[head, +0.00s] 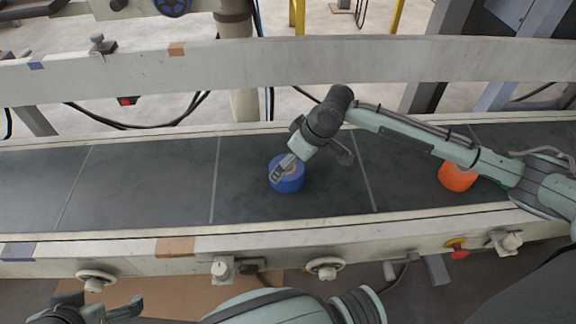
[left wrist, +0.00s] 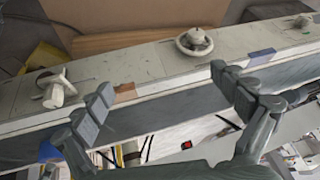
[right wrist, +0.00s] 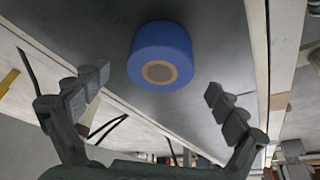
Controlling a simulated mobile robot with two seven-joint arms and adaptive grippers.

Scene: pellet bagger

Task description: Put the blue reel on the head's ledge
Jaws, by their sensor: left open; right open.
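The blue reel (head: 291,184) stands on the dark belt near the middle of the head view. It has a pale brown core, seen in the right wrist view (right wrist: 160,48). My right gripper (head: 312,168) is open just above and beside it, one finger overlapping the reel in the head view. In the right wrist view the reel is ahead of the spread fingers, not between them. My left gripper (head: 98,304) is open and empty at the lower left, near the front rail; its open fingers also show in the left wrist view (left wrist: 160,84). I cannot identify the head's ledge.
An orange reel (head: 456,179) stands on the belt (head: 150,180) at the right, partly behind my right arm. A long rail (head: 340,62) runs along the far side. The front rail carries handwheels (head: 325,267) and a red knob (head: 458,252). The belt's left part is clear.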

